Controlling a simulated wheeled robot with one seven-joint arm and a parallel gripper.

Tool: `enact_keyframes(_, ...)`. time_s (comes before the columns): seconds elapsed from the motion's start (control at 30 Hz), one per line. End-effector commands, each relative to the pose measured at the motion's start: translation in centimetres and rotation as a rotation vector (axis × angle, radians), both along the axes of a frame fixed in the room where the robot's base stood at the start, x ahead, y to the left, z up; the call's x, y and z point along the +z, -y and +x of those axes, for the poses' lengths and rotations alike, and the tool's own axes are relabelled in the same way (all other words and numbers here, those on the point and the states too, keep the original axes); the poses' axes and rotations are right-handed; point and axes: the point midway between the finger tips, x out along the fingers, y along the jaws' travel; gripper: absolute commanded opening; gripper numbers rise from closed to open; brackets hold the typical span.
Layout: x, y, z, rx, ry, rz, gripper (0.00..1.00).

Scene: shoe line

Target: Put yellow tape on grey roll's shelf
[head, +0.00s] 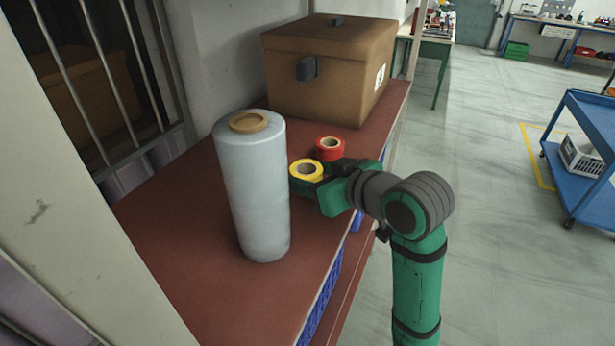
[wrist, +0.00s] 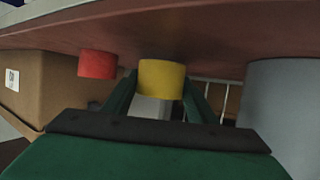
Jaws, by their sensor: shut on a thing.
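The yellow tape (head: 307,171) is a small roll with a pale core. My gripper (head: 318,180) is shut on it at the right edge of the red-brown shelf (head: 170,245). In the wrist view the yellow tape (wrist: 161,79) sits between the two fingers of my gripper (wrist: 162,95). The grey roll (head: 254,190) stands upright on the same shelf, left of the tape and apart from it. It also shows at the right of the wrist view (wrist: 283,105). I cannot tell whether the tape touches the shelf.
A red tape (head: 330,149) sits on the shelf just behind the yellow one. A brown box (head: 325,75) stands at the shelf's far end. A barred window (head: 95,75) lies left. The shelf is bare left of the grey roll. A blue cart (head: 590,150) stands far right.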

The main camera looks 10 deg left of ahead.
Motion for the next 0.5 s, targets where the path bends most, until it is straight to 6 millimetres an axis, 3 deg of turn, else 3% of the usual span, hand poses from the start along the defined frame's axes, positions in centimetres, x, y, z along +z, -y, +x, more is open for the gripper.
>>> enact_keyframes(0.5, -1.14, -0.03, -0.02, 0.000, 0.001, 0.000, 0.29)
